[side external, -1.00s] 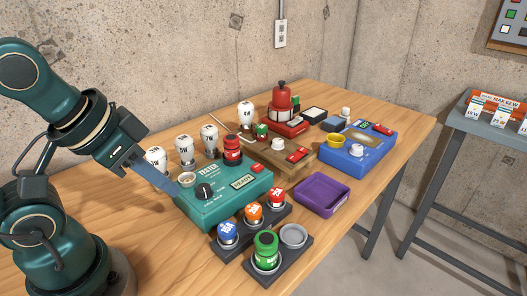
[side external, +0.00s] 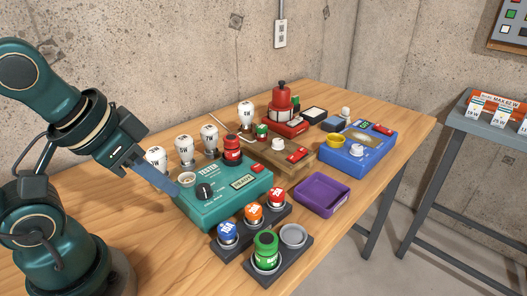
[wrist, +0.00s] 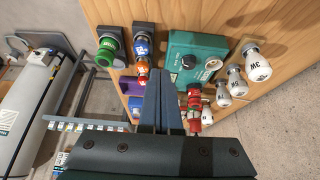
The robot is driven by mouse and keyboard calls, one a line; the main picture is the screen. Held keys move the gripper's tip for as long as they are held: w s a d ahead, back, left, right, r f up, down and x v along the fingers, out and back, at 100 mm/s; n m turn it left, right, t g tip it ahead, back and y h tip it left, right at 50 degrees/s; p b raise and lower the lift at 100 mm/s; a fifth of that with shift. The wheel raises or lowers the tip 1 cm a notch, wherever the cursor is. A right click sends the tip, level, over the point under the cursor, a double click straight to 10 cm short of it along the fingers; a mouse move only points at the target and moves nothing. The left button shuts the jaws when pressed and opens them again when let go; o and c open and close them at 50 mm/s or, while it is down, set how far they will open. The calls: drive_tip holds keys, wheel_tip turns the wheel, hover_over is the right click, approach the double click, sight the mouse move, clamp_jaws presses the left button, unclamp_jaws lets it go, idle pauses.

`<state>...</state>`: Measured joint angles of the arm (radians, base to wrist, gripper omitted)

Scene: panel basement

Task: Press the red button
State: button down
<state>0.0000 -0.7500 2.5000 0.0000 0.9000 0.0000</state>
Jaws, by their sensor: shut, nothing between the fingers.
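Several red buttons are in the side view. One red button (side external: 257,168) is on the teal tester box (side external: 225,203), near its READY display. Another red button (side external: 297,156) is on the wooden box (side external: 270,163), and another (side external: 382,129) is on the blue box (side external: 350,160). My gripper (side external: 174,189) is shut and empty, pointing down beside the left end of the teal box. I cannot tell whether it touches the box. In the wrist view my gripper (wrist: 163,80) overlaps one side of the teal box (wrist: 188,42), and no red button shows clearly there.
White bulbs (side external: 184,148) stand behind the teal box, with a red canister (side external: 232,148) at its back edge. A dark rack (side external: 228,243) with coloured pieces and a green jar (side external: 266,248) stand in front. A purple tray (side external: 322,194) is to the right. The table front is clear.

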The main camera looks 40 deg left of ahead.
drive_tip(key=w+d+r+n+t+h, duration=0.1)
drive_tip(key=w+d+r+n+h, duration=0.2)
drive_tip(key=w+d+r+n, duration=0.15)
drive_tip(key=n+t, duration=0.2)
drive_tip(key=n, duration=1.6)
hover_over(252, 166)
wheel_tip(252, 166, down, 4)
drive_tip(key=shift+s+h, duration=0.1)
drive_tip(key=shift+h, duration=0.3)
drive_tip(key=shift+d, duration=0.1)
drive_tip(key=shift+f, duration=4.4)
